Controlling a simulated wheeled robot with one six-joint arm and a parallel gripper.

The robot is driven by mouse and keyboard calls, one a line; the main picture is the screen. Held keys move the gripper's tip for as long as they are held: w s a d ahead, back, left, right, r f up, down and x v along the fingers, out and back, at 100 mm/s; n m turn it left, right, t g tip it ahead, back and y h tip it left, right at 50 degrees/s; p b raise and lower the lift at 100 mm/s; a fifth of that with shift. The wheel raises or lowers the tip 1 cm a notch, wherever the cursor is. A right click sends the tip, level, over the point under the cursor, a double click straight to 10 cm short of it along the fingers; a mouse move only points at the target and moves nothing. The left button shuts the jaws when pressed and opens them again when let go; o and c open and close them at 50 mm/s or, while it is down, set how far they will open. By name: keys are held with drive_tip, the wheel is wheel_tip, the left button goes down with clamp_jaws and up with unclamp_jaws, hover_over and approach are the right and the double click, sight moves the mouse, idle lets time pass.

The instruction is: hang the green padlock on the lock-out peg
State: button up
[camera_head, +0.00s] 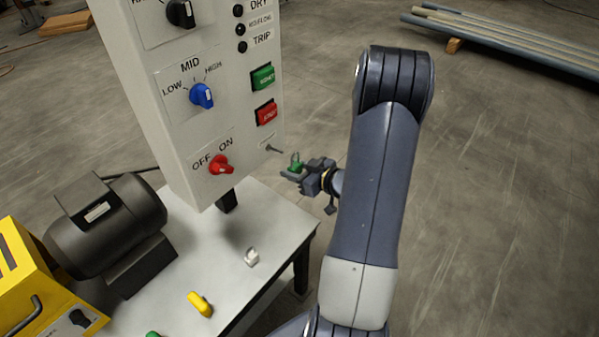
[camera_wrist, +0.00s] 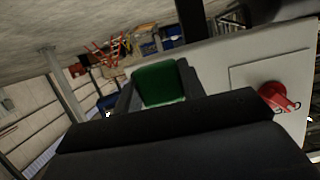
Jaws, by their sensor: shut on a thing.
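The green padlock (camera_head: 295,166) is held in my gripper (camera_head: 297,172), shackle up, in the head view. My gripper is shut on it, just to the right of the control panel. The padlock's green body (camera_wrist: 160,84) also shows between the fingers in the wrist view. The lock-out peg (camera_head: 274,149) sticks out of the panel's lower right, under a small label. The padlock is a little right of and below the peg in the picture and looks apart from it. The peg cannot be made out in the wrist view.
The grey control panel (camera_head: 200,125) has a red OFF/ON knob (camera_head: 221,164), which also shows in the wrist view (camera_wrist: 276,96), and green and red buttons above the peg. A white padlock (camera_head: 252,256) and a yellow padlock (camera_head: 200,303) lie on the table (camera_head: 235,225). Open floor lies right.

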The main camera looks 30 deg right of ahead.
drive_tip(key=b+x, duration=0.1)
drive_tip(key=x, duration=0.6)
drive_tip(key=shift+r+b, duration=0.25)
drive_tip(key=shift+b, duration=0.1)
drive_tip(key=shift+w+a+f, duration=0.1)
idle(0.9)
drive_tip(key=o, duration=0.9)
drive_tip(key=shift+f, duration=0.15)
drive_tip(key=shift+o, duration=0.2)
drive_tip(key=v, duration=1.1)
drive_tip(key=shift+d+r+b, duration=0.3)
drive_tip(key=shift+d, duration=0.05)
drive_tip(key=shift+w, duration=0.1)
